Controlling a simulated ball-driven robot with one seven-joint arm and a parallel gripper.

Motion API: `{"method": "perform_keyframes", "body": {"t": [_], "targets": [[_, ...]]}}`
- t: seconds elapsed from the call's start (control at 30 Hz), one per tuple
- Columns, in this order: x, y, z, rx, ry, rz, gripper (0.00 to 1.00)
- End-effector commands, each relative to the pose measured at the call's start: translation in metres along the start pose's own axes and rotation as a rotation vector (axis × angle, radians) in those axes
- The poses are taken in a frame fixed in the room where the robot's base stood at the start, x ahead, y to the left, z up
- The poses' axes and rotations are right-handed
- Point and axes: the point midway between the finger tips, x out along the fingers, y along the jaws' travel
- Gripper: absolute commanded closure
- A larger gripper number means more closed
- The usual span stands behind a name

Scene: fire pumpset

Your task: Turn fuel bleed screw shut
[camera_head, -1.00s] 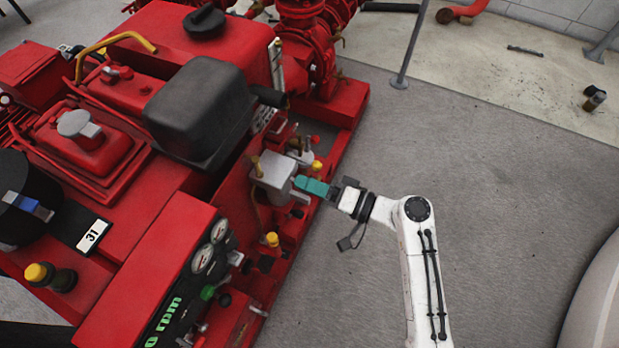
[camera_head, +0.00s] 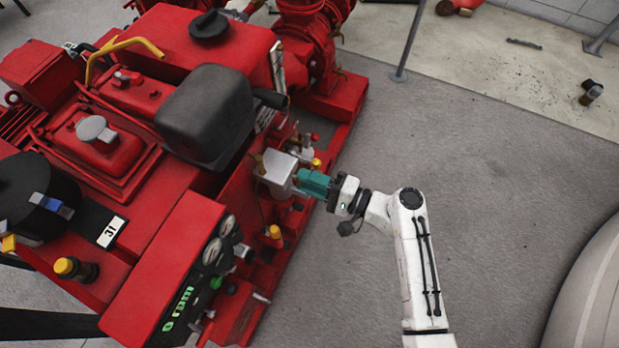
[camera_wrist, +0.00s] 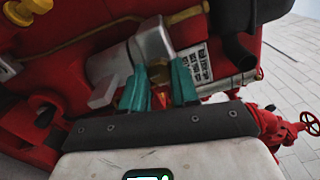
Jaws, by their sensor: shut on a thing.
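A grey, box-shaped metal housing (camera_head: 274,170) sits on the side of the red pumpset, and it also shows in the wrist view (camera_wrist: 153,42). My gripper (camera_head: 299,181) reaches it from the right, its teal fingertips at the housing's right side. In the wrist view my two teal fingers (camera_wrist: 159,80) point at the housing with a narrow gap between them. My gripper is shut on a small part there, which I take to be the fuel bleed screw.
A black rounded box (camera_head: 207,115) stands on the engine behind the housing. A panel with gauges (camera_head: 212,252) is at the front. Yellow-capped fittings (camera_head: 275,232) sit close below the housing. Grey floor (camera_head: 470,170) to the right is clear.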

Motion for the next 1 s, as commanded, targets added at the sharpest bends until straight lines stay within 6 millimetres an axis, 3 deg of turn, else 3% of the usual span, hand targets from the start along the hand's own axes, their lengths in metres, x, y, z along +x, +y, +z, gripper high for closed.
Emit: {"method": "perform_keyframes", "body": {"t": [0.4,0.43,0.53,0.83,1.0], "targets": [[-0.001,0.002,-0.001,0.009,0.005,0.002,1.0],[-0.001,0.002,-0.001,0.009,0.005,0.002,0.7],[-0.001,0.001,-0.001,0.009,0.004,0.002,0.6],[-0.003,0.0,-0.001,0.007,0.003,0.001,0.6],[-0.023,0.0,-0.001,0.007,0.006,0.0,0.6]]}}
